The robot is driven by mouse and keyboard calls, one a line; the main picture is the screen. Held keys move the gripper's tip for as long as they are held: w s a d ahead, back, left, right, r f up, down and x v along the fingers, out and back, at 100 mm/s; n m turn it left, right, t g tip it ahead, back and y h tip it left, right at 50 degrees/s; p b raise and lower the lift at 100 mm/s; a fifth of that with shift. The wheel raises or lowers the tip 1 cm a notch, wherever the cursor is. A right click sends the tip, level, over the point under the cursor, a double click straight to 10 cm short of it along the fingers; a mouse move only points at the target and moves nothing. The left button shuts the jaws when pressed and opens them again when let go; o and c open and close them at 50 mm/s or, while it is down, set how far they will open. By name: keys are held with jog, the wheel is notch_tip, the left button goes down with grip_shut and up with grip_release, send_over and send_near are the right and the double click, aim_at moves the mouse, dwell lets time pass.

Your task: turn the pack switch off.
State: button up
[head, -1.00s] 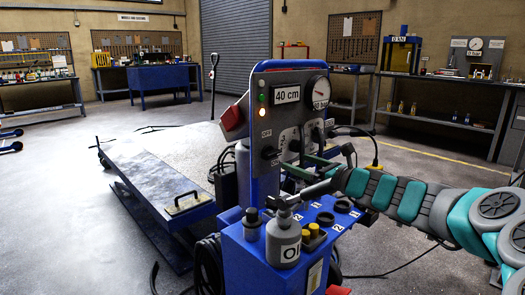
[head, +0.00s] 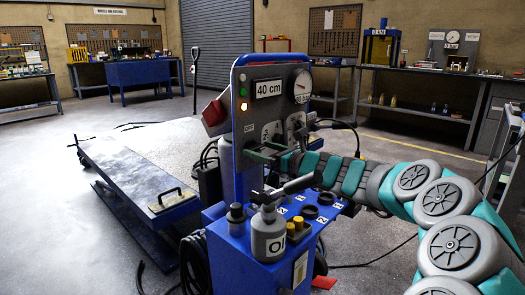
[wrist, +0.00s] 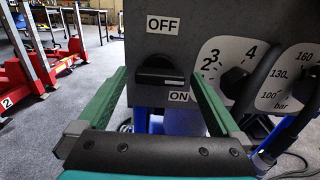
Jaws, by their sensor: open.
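The pack switch (wrist: 160,76) is a black rotary knob on the grey panel, seen in the wrist view. Its handle lies about level, and its white mark is at the right, just above the ON label (wrist: 179,97). The OFF label (wrist: 163,25) is above the knob. My gripper (wrist: 162,88) is open, with one green finger on each side of the knob; I cannot tell whether either touches it. In the head view my gripper (head: 263,151) is at the panel's lower left, below its OFF label (head: 249,128), and hides the knob.
A blue tray (head: 218,212) below holds an oil bottle (head: 268,235). Two dials stand right of the switch. A lift table (head: 135,180) is at left.

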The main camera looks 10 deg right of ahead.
jog(key=shift+c, duration=0.4)
jog(key=c, duration=1.1)
jog(key=shift+c, duration=0.2)
